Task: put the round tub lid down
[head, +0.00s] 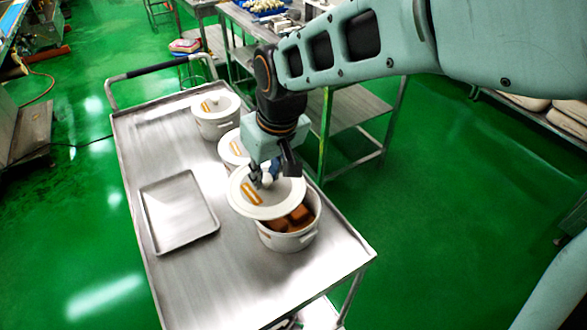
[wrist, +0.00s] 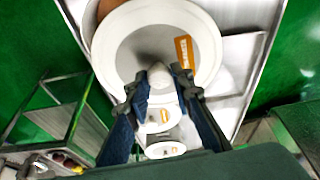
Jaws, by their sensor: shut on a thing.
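My gripper (head: 267,177) is shut on the knob of a round white tub lid (head: 277,205) with an orange label. In the head view the lid is held above the nearest tub (head: 289,239), over its left and far part. That tub is open on its near right side and shows brown blocks (head: 293,218) inside. In the wrist view the lid (wrist: 133,46) fills the upper middle, with the gripper fingers (wrist: 160,88) at its knob. A sliver of brown contents shows past its upper left edge.
The tubs stand on a steel cart (head: 166,281). Two more lidded tubs, the far one (head: 216,117) and the middle one (head: 231,153), stand behind. An empty shallow tray (head: 214,231) lies left of the lid. Bare cart top shows in front of the tray and at the far left.

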